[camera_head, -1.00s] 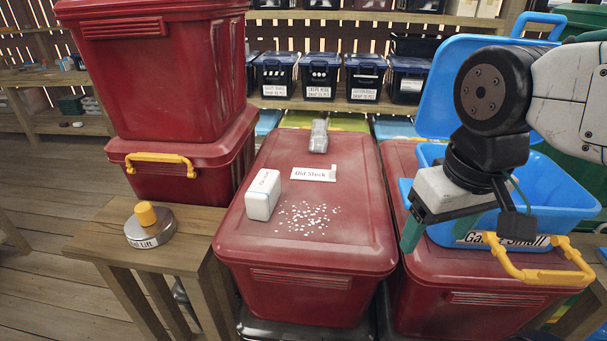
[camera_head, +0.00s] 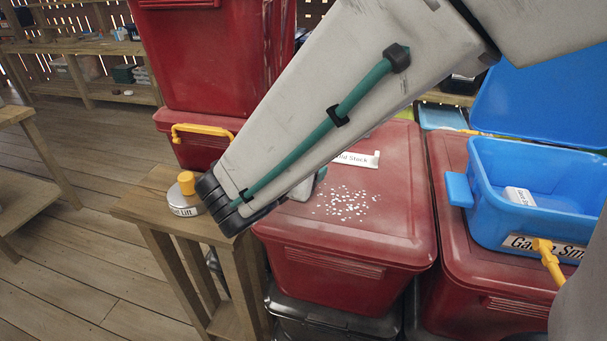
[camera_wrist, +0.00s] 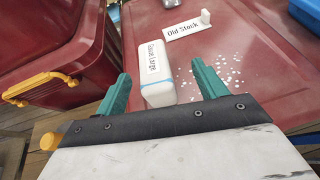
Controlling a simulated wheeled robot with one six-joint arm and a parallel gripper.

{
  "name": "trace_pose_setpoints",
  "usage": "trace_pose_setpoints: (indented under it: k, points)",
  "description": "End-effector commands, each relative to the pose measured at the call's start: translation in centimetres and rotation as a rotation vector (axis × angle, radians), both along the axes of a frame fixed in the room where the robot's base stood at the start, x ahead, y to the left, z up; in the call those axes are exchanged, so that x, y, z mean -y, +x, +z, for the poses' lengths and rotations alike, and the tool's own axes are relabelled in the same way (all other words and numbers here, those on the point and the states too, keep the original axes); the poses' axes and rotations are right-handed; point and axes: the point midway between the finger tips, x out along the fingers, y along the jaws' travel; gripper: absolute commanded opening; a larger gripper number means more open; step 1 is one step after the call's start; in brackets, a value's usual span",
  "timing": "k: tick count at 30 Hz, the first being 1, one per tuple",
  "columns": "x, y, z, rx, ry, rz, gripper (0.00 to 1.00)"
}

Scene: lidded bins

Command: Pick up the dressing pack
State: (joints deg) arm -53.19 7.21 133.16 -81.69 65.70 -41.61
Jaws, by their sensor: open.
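A white box-shaped pack (camera_wrist: 155,62) with a printed label, seemingly the dressing pack, lies on a red bin lid (camera_wrist: 255,65) in the wrist view. My gripper (camera_wrist: 163,82) is open, with its teal fingers on either side of the pack's near end. Gaps show between the fingers and the pack, so nothing is gripped. Another white pack (camera_head: 518,196) lies inside the open blue bin (camera_head: 482,195) at the right.
An "Old Stock" sign (camera_wrist: 187,27) stands beyond the pack, with scattered white bits (camera_head: 347,203) to its right. At the left are stacked red bins (camera_head: 205,65) and a wooden stand (camera_head: 150,207) bearing a yellow-knobbed weight (camera_head: 187,184). The blue bin's raised lid (camera_head: 545,95) rises behind it.

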Motion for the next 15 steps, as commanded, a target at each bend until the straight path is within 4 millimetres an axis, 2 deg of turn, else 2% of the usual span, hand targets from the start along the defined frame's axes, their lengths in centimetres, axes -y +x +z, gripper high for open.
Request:
trace_pose_setpoints:
  k: [1,4,15]
  points:
    - [-0.7,0.0,-0.3,0.0,-0.023,0.026,0.71]
    - [-0.9,0.7,-0.6,0.003,-0.042,0.047,0.71]
    - [0.9,4.7,-2.9,0.003,-0.041,0.042,0.71]
